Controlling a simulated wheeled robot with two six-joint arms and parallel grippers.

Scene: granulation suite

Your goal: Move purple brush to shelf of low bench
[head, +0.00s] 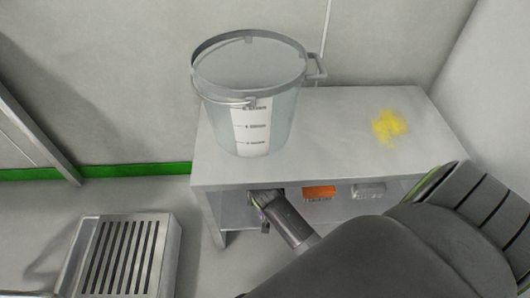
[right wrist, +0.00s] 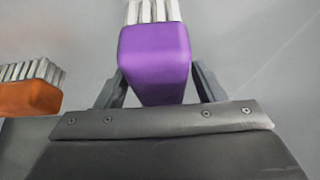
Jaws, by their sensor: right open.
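The purple brush (right wrist: 155,60) shows in the right wrist view, with its white bristles at the top of the picture. It lies between the two fingers of my right gripper (right wrist: 158,85), which is open around it. In the head view my right gripper (head: 261,197) reaches under the top of the low bench (head: 330,140), at the left part of its shelf space. The brush is not clearly visible there, and I cannot tell whether it rests on the shelf. My left gripper is not in view.
An orange brush (head: 319,192) and a grey brush (head: 369,190) are under the bench top, right of my gripper. A clear graduated bucket (head: 275,105) stands on top, left of a yellow powder spill (head: 389,126). A slatted metal grate (head: 125,255) is at lower left.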

